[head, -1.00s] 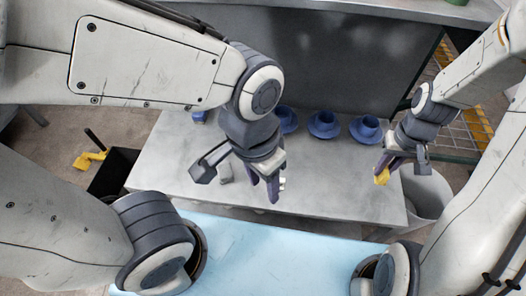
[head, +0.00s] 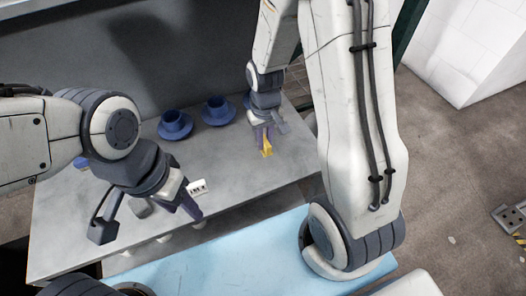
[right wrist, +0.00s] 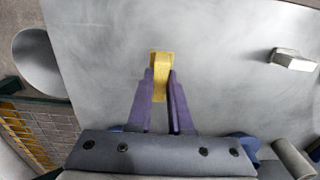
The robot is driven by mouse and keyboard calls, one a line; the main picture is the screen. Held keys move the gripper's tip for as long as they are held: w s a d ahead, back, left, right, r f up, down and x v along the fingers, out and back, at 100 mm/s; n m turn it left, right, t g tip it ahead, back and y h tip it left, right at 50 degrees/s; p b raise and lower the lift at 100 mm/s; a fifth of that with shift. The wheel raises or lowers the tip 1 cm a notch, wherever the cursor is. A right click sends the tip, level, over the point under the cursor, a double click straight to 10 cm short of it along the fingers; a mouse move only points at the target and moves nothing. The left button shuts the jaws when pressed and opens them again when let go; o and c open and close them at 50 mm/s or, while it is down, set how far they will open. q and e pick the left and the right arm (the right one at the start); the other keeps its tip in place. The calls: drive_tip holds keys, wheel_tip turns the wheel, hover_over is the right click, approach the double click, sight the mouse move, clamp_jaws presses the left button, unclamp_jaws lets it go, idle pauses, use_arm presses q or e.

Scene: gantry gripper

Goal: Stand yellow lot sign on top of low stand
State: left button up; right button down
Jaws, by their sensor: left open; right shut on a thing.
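The yellow lot sign (head: 266,147) is a small yellow block between the purple fingers of my right gripper (head: 262,138). It also shows at the fingertips in the right wrist view (right wrist: 162,58). The right gripper is shut on it over the right part of the grey table; I cannot tell whether the sign touches the table. A small grey block (head: 140,207), perhaps the low stand, is partly hidden by my left gripper (head: 148,225). The left gripper is open and empty above the table's left front.
A white marked block (head: 197,187) is beside the left gripper's finger. A similar pale block lies right in the wrist view (right wrist: 293,60). Blue cups (head: 216,109) line the table's back. A light blue surface (head: 230,250) is in front. The table's middle is clear.

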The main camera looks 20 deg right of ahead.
drive_tip(key=shift+w+a+f, duration=0.25)
drive_tip(key=shift+f, duration=0.2)
wheel_tip(320, 180, down, 4)
drive_tip(key=shift+r+b, duration=0.15)
drive_tip(key=shift+b, duration=1.05)
drive_tip(key=shift+r, duration=0.1)
drive_tip(key=c, duration=0.8)
unclamp_jaws()
drive_tip(key=shift+c, duration=0.2)
